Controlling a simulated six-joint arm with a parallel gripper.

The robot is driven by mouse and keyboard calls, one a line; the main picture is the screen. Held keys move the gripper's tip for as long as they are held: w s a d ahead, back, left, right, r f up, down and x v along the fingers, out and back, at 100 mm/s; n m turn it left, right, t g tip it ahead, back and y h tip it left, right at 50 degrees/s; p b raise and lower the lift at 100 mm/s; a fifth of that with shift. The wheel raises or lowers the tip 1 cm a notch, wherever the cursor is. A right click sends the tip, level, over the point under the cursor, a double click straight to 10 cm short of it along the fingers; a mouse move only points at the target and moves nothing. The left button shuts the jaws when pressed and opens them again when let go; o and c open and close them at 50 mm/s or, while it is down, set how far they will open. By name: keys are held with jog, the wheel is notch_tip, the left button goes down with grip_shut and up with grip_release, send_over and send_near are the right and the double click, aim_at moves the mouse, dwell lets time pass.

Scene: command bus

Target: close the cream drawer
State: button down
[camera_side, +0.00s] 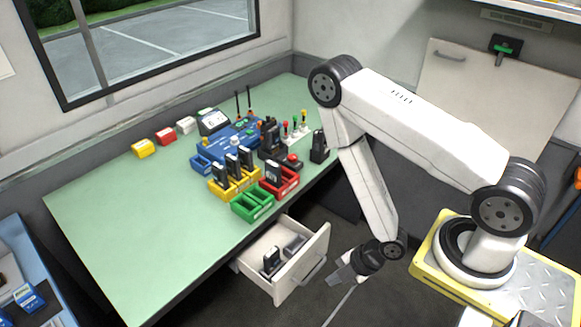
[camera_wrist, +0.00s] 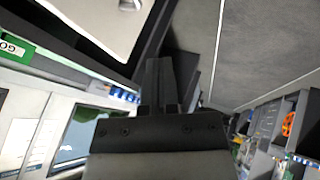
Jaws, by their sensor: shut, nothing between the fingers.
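The cream drawer (camera_side: 316,257) stands pulled out from under the green-topped bench in the side view. A bar handle (camera_side: 313,271) is on its front. Inside lie a dark handheld device (camera_side: 271,260) and a grey item (camera_side: 294,245). My gripper (camera_side: 337,274) is just right of the drawer front, low and pointing left, with a small gap seeming to show between them. In the wrist view my gripper (camera_wrist: 160,62) has its dark fingers together, with nothing held. A pale panel (camera_wrist: 95,18) fills the upper left there; I cannot tell whether it is the drawer front.
The bench (camera_side: 120,225) carries green (camera_side: 252,205), yellow (camera_side: 234,185) and red trays (camera_side: 280,182), radios and a blue case (camera_side: 232,142). A blue surface (camera_side: 30,265) is at the left edge. Dark floor lies open below the drawer. My yellow-edged base plate is at right.

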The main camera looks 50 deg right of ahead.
aim_at(264, 260)
jog(key=shift+f, duration=0.1)
jog(key=shift+w+a+f, duration=0.6)
jog(key=shift+w+f, duration=0.7)
jog(key=shift+w, duration=0.15)
jog(key=shift+w+a+f, duration=0.65)
jog(key=shift+w+f, duration=0.65)
jog(key=shift+w, duration=0.2)
jog(key=shift+w+a+f, duration=0.6)
jog(key=shift+w+f, duration=0.7)
jog(key=shift+w, duration=0.15)
jog(key=w, duration=1.1)
jog(key=shift+w, duration=0.25)
jog(key=shift+s, duration=0.1)
